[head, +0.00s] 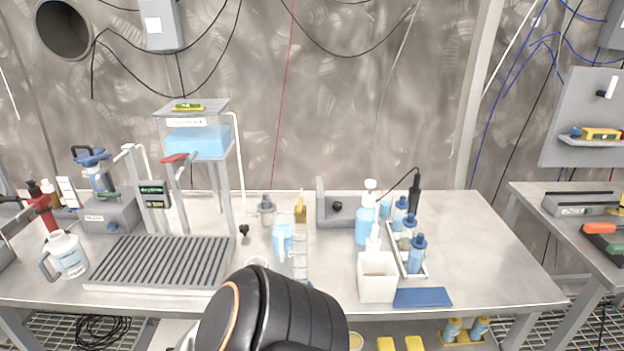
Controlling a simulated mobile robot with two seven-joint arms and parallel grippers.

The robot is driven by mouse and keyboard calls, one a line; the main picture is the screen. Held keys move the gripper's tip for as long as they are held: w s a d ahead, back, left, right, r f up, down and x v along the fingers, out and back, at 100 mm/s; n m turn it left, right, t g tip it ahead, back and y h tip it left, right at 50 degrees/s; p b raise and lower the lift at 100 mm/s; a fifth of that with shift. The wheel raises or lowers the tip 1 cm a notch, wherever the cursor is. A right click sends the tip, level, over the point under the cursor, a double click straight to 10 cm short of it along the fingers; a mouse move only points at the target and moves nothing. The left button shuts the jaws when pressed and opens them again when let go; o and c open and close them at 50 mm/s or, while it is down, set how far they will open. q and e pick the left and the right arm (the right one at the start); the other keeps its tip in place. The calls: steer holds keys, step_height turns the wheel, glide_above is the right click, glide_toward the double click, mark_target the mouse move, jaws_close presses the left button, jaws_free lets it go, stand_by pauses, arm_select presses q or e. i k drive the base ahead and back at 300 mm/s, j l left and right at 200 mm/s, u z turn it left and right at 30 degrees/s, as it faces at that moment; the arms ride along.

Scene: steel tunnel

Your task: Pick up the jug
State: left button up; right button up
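A white jug (69,254) with a grey handle on its left side and printing on its front stands upright on the steel table, near the front left edge. A clear vessel (284,238) with pale blue liquid and what looks like a handle stands near the table's middle. A dark link of my own arm covers the table's front edge at the bottom centre. Neither gripper shows, and nothing is seen touching the white jug.
A slatted drain tray (162,262) lies right of the jug, below a stand with a blue tank (198,142). A white box (377,279) and bottle rack (411,262) stand to the right.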

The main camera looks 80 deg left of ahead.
mark_target(281, 224)
steer(key=k+j+u, duration=0.1)
steer(key=u, duration=2.55)
steer(key=i+j, duration=0.05)
